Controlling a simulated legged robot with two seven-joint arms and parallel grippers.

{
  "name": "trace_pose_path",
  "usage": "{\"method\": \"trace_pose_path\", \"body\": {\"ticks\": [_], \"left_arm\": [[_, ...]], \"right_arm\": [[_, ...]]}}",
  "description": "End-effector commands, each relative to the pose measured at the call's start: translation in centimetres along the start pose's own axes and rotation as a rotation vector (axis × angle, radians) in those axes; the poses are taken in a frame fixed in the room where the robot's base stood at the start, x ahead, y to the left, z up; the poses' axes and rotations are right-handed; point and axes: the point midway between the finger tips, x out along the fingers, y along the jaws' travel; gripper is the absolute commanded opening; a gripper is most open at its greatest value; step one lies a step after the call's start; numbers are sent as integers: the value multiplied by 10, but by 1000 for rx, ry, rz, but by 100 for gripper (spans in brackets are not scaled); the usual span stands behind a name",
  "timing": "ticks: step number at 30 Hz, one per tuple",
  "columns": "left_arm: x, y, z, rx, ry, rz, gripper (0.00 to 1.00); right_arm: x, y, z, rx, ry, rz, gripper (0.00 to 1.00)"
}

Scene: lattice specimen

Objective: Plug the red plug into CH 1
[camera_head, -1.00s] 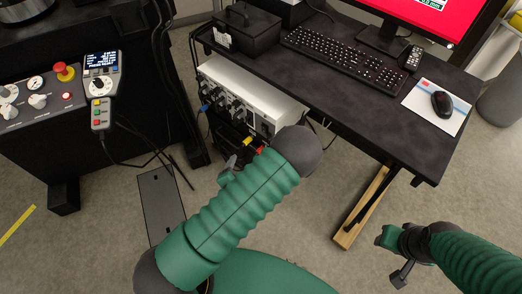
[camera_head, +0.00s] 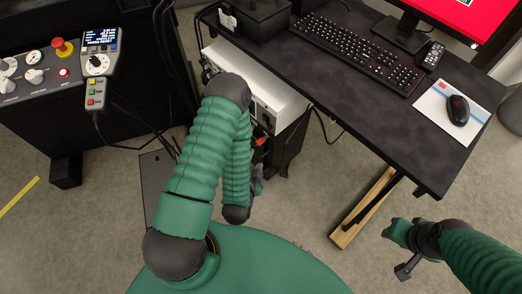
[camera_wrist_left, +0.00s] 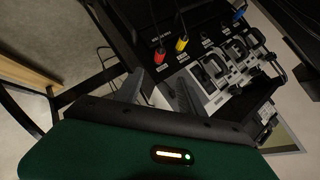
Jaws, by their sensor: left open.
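The red plug (camera_wrist_left: 159,57) stands on a dark labelled panel in the left wrist view, just beyond my fingers. It also shows as a small red spot (camera_head: 260,140) in the head view. My left gripper (camera_wrist_left: 158,88) is open, with the red plug a little ahead of the gap and nothing between the fingers. In the head view the left gripper (camera_head: 258,180) is mostly hidden behind my own arm. The light instrument (camera_head: 278,88) stands under the desk, its front partly covered by my arm. I cannot read CH 1. My right gripper (camera_head: 398,238) is away at the lower right.
A yellow plug (camera_wrist_left: 181,44) and a blue plug (camera_wrist_left: 239,14) stand on the same panel. The desk (camera_head: 375,105) overhangs the instrument, with a wooden-footed leg (camera_head: 362,208) to its right. A control console (camera_head: 45,85) stands at the left.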

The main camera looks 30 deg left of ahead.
Motion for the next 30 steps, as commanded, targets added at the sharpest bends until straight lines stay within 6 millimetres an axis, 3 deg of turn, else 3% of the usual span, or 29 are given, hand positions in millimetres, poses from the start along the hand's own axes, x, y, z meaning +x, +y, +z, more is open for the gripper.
{"method": "trace_pose_path", "body": {"ticks": [1, 4, 16, 21, 29, 30], "left_arm": [[17, 8, 6, -4, 2, -6, 47], [34, 8, 5, -1, 3, -7, 47], [119, 4, 1, 0, 0, 0, 47], [135, 2, 0, 1, 0, 0, 47], [136, 2, -1, 2, 0, 2, 47], [136, 2, -1, 2, 0, 2, 43]], "right_arm": [[25, 0, 6, 0, -1, 0, 36], [46, 0, 11, -1, -1, 0, 36], [66, 0, 15, 0, 0, 0, 36], [69, 0, 16, 0, 0, 0, 36], [69, 0, 16, 0, 0, 0, 36], [69, 0, 16, 0, 0, 0, 36]]}}
